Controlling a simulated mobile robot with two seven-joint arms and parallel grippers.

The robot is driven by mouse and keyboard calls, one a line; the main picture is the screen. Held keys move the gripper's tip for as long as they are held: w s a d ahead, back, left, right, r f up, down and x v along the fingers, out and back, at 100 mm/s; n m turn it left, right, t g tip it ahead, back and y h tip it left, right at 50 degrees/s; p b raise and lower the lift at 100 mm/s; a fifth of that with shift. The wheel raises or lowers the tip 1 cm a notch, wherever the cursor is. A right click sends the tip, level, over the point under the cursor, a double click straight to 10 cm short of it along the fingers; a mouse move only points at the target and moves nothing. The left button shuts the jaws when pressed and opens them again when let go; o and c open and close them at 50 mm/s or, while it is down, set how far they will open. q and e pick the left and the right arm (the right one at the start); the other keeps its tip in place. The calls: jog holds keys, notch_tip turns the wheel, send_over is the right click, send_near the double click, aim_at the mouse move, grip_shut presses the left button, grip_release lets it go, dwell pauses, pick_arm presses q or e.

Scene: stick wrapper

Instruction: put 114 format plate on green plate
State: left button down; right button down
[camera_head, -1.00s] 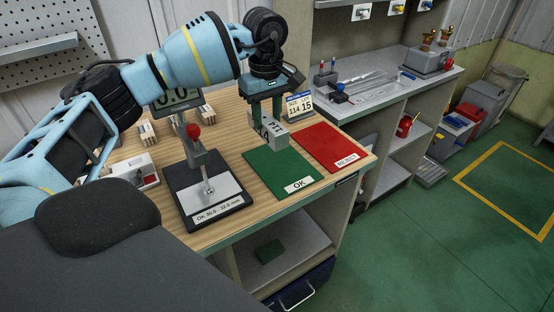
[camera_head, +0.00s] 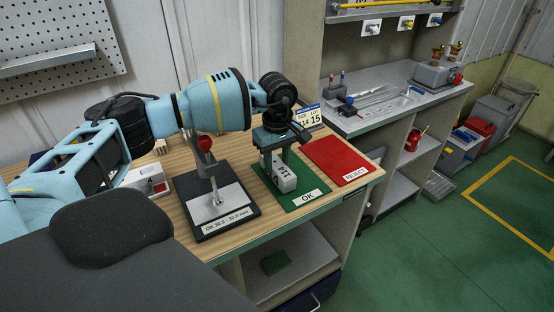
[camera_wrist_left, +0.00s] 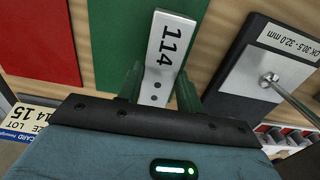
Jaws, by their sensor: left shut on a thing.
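The 114 format plate is a grey metal block (camera_head: 282,175) marked 114. My left gripper (camera_head: 277,162) is shut on it, over the green plate (camera_head: 310,186) labelled OK. In the left wrist view the format plate (camera_wrist_left: 166,50) sits between the two green fingers (camera_wrist_left: 160,88), its number facing the camera, with the green plate (camera_wrist_left: 115,40) behind it. The head view shows the block low at the green plate; I cannot tell whether it touches. My right gripper is not in view.
A red plate (camera_head: 336,154) labelled REJECT lies right of the green plate. A gauge stand with a red knob (camera_head: 204,143) stands on a dark base (camera_head: 238,207) to the left. A card reading 114 15 (camera_head: 309,117) stands behind. The wooden bench's front edge is close.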

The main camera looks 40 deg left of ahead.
aim_at(277, 164)
pick_arm(q)
jog(key=shift+f, duration=0.1)
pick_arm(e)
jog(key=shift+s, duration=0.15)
pick_arm(q)
jog(key=c, duration=0.9)
grip_release()
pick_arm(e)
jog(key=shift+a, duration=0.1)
pick_arm(q)
jog(key=shift+r+b, duration=0.35)
jog(key=shift+r, duration=5.75)
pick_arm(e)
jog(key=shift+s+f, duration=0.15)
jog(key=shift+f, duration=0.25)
